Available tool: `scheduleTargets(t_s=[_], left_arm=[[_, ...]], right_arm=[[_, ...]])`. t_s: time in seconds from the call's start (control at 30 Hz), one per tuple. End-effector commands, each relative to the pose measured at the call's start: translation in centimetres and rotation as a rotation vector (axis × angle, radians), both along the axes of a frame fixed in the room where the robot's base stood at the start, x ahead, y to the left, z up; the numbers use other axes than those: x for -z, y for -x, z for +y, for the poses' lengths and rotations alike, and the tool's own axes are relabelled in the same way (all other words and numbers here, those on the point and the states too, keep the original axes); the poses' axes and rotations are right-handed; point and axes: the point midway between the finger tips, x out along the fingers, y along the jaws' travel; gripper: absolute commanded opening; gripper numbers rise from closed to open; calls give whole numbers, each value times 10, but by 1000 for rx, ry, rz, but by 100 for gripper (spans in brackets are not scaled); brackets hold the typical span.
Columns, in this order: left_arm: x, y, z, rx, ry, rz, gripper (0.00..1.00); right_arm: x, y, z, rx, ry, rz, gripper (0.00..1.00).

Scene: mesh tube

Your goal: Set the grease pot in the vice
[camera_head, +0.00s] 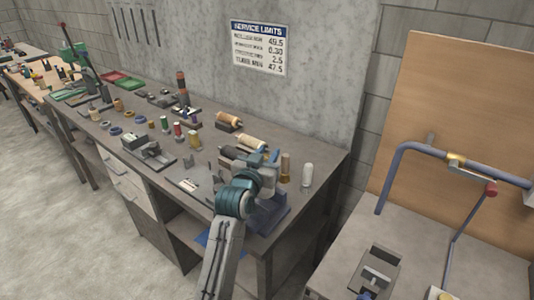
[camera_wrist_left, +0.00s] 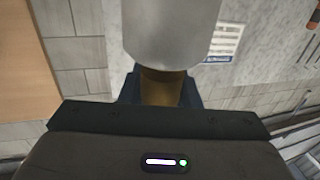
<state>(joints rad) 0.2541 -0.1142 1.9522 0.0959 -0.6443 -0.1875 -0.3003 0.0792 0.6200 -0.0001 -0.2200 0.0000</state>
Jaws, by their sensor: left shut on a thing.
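My left gripper (camera_head: 263,165) is above the right end of the long workbench, largely hidden by its own wrist. In the left wrist view, its dark fingers (camera_wrist_left: 160,90) are shut on a brown part beside a large pale grey cylinder (camera_wrist_left: 171,30). I take this to be the grease pot; its far end is cut off by the frame, and the head view does not show it clearly. A grey vice-like block with pale jaws (camera_head: 375,272) sits on the right table. Another grey vice-like block (camera_head: 143,146) stands on the workbench. My right gripper is not in view.
A white cylinder (camera_head: 307,175) and a brass-coloured cylinder (camera_head: 286,166) are close right of my gripper. Rollers (camera_head: 229,121) and several small parts crowd the workbench behind and left. A bent blue tube (camera_head: 410,147) rises over the right table (camera_head: 336,262).

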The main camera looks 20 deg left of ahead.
Motion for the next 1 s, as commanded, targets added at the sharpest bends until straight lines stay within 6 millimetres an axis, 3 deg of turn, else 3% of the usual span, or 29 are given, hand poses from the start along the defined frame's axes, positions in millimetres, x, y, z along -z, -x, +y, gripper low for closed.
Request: scheduleTargets(t_s=[1.0], left_arm=[[5,0,0,0,0,-1,0]], right_arm=[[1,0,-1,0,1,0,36]])
